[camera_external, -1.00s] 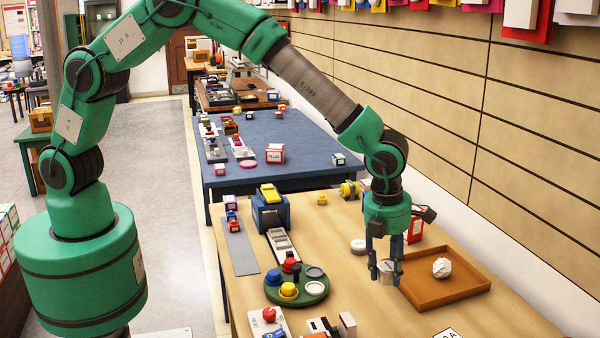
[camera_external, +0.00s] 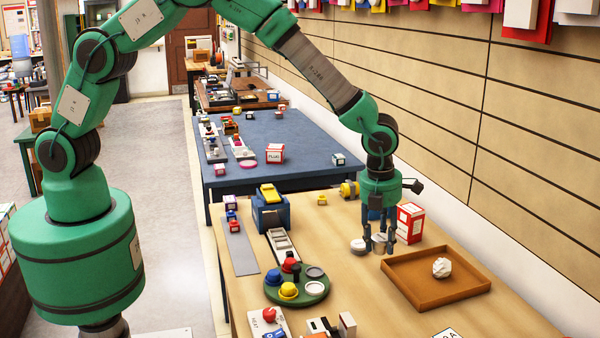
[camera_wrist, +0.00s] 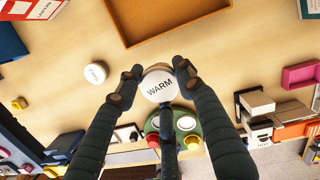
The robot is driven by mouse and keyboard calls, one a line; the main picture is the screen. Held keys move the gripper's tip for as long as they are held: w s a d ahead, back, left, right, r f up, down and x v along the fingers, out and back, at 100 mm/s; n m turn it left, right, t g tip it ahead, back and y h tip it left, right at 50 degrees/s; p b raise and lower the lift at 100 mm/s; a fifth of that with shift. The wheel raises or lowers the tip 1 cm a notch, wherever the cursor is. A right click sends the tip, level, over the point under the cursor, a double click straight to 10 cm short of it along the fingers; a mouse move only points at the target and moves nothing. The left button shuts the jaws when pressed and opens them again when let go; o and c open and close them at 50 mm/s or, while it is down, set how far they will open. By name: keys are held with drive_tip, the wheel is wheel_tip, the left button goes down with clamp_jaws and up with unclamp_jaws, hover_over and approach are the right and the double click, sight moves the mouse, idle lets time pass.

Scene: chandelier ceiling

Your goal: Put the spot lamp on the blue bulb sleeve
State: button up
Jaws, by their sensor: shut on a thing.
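My gripper (camera_external: 378,247) is shut on a round white lamp marked "WARM" (camera_wrist: 158,86), which I take to be the spot lamp. In the external view the lamp (camera_external: 379,247) shows small between the fingers, left of the brown tray. A blue piece (camera_external: 273,277) on the round green tray may be the blue bulb sleeve; I cannot tell for sure. It sits beside a yellow piece (camera_external: 289,290) and a red and black one (camera_external: 290,266), left of and nearer the camera than my gripper.
The green tray (camera_external: 298,297) also holds pale discs. A white disc (camera_external: 358,246) lies just left of my gripper. A red and white box (camera_external: 410,222) stands behind. Bare wood lies between the trays.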

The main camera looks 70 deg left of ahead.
drive_tip(key=a+r+n+p, duration=0.2)
drive_tip(key=a+n+p, duration=0.4)
drive_tip(key=a, duration=2.6)
drive_tip(key=shift+s+a+y+p, duration=0.3)
drive_tip(key=shift+s+p, duration=0.05)
drive_tip(key=shift+p, duration=2.95)
drive_tip(key=shift+r, duration=0.1)
drive_tip(key=w, duration=0.5)
drive_tip(key=w+f+p, duration=0.1)
drive_tip(key=w, duration=0.4)
drive_tip(key=w+a, duration=0.1)
drive_tip(key=w, duration=0.5)
drive_tip(key=shift+f+p, duration=0.25)
drive_tip(key=shift+p, duration=0.1)
drive_tip(key=shift+f, duration=0.1)
drive_tip(key=shift+f+p, duration=0.35)
drive_tip(key=shift+f, duration=1.3)
drive_tip(key=shift+f, duration=0.2)
